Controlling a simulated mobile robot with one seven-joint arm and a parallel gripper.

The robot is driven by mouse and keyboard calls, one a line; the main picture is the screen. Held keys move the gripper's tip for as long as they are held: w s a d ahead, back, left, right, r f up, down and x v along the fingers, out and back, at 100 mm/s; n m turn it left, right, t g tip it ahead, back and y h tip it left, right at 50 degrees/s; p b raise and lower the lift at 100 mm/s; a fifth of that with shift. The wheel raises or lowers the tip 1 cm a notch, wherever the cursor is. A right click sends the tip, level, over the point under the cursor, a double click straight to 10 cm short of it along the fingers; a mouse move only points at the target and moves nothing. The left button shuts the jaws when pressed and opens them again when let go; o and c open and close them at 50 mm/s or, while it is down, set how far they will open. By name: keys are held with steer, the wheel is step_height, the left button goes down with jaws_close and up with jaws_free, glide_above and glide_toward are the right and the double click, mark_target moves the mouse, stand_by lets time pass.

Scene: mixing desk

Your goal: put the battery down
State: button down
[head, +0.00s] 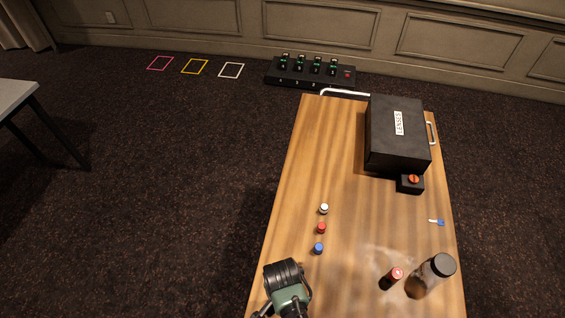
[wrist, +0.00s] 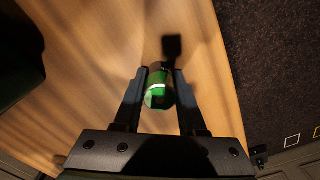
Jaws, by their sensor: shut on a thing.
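In the wrist view my gripper (wrist: 160,76) is shut on the battery, a short green cylinder (wrist: 159,93) with a pale band and a dark end. The battery sits between the two dark fingertips, over the wooden table (wrist: 100,70). A dark patch, apparently a shadow, lies on the wood just beyond it. Whether the battery touches the table I cannot tell. In the head view a black and green part of my arm shows at the bottom, over the left side of the table (head: 330,140); the fingertips and battery cannot be made out there.
Small white-, red- and blue-topped pieces (head: 318,248) stand in a row near my arm. A red-topped cylinder (head: 391,280) and dark bottle (head: 430,276) stand front right. A black lens box (head: 395,145) is at the back. A black unit (head: 312,72) and coloured squares (head: 194,67) lie beyond.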

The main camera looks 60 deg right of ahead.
steer(key=shift+f, duration=0.2)
steer(key=shift+f, duration=0.15)
steer(key=shift+c, duration=2.4)
jaws_free()
step_height(320, 180, up, 12)
steer(key=shift+r, duration=0.2)
